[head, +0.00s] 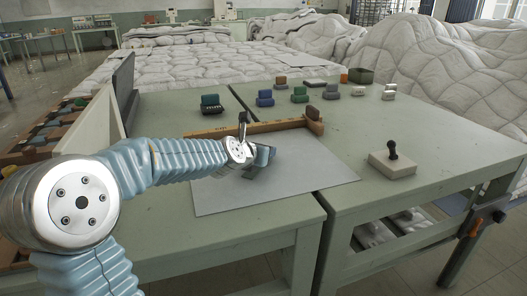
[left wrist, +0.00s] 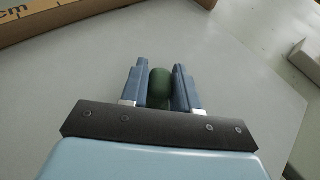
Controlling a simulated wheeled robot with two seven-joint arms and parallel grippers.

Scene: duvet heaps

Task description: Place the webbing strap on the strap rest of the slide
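My left gripper (head: 262,157) is low over the grey mat, in front of the wooden measuring board (head: 225,132). In the left wrist view its two blue fingers (left wrist: 160,76) press on both sides of a dark green rounded thing (left wrist: 160,88). This may be the webbing strap; its full shape is hidden. In the head view the gripper hides it. A brown block (head: 314,114) stands at the board's right end and may be the slide; I cannot make out a strap rest on it. The board also shows in the left wrist view (left wrist: 60,15). My right gripper is not in view.
A grey mat (head: 300,187) lies across the two green tables. A white block with a black knob (head: 392,163) stands at right. Large pale duvets (head: 440,65) lie beyond the tables.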

